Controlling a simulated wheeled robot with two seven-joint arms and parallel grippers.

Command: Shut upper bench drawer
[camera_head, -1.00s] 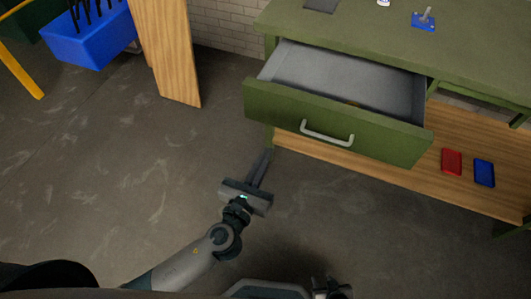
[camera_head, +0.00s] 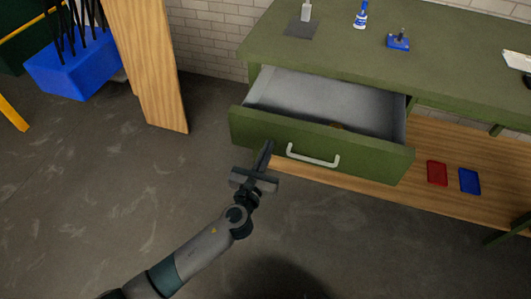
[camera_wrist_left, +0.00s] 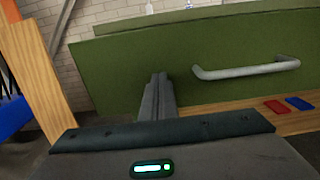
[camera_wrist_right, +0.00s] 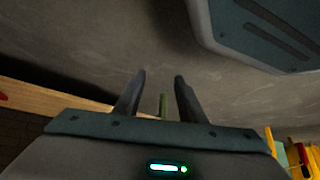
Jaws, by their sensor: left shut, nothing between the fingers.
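The upper bench drawer (camera_head: 300,140) is pulled out of the green workbench (camera_head: 440,75). Its green front carries a pale bar handle (camera_head: 313,160), and its grey inside shows a small brownish item partly hidden behind the front. My left gripper (camera_head: 267,147) is shut and empty. Its fingertips are at the drawer front, left of the handle; I cannot tell whether they touch it. In the left wrist view the shut fingers (camera_wrist_left: 158,80) point at the green front, beside the handle (camera_wrist_left: 245,70). My right gripper (camera_wrist_right: 161,80) is open and empty in the right wrist view, above the floor.
A red tray (camera_head: 437,173) and a blue tray (camera_head: 469,181) lie on the wooden lower shelf. A blue bottle (camera_head: 361,15) and a blue-based tool (camera_head: 398,41) stand on the bench top. A wooden panel (camera_head: 150,70) and blue bin (camera_head: 70,65) are at left. Floor in front is clear.

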